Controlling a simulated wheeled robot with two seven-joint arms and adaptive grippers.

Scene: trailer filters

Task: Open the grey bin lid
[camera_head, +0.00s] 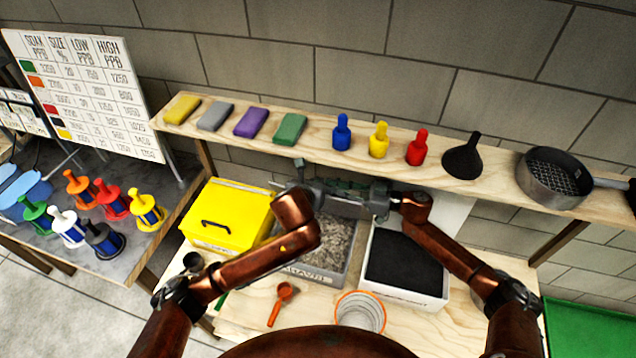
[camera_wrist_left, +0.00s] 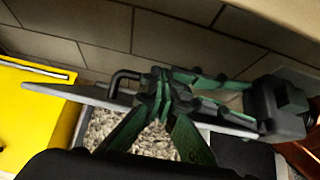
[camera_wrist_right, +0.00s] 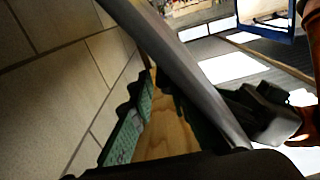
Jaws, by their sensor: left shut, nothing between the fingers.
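The grey bin (camera_head: 303,272) stands between the yellow bin and a white bin, and the gravel inside it shows. Its grey lid (camera_wrist_left: 75,97) is raised off the front of the bin and appears nearly edge-on in the left wrist view, with a black handle (camera_wrist_left: 122,80). It also crosses the right wrist view (camera_wrist_right: 185,75). My left gripper (camera_wrist_left: 163,80) is shut and empty, its green fingers at the lid beside the handle. My right gripper (camera_wrist_left: 185,85) is close by, coming from the right; its fingertips are partly hidden, so its grip is unclear.
A yellow bin (camera_head: 230,215) with its lid down is on the left, and a white bin of black material (camera_head: 405,260) on the right. A wooden shelf (camera_head: 320,148) runs close behind the arms. An orange scoop (camera_head: 282,298) and a clear cup (camera_head: 360,312) are in front.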

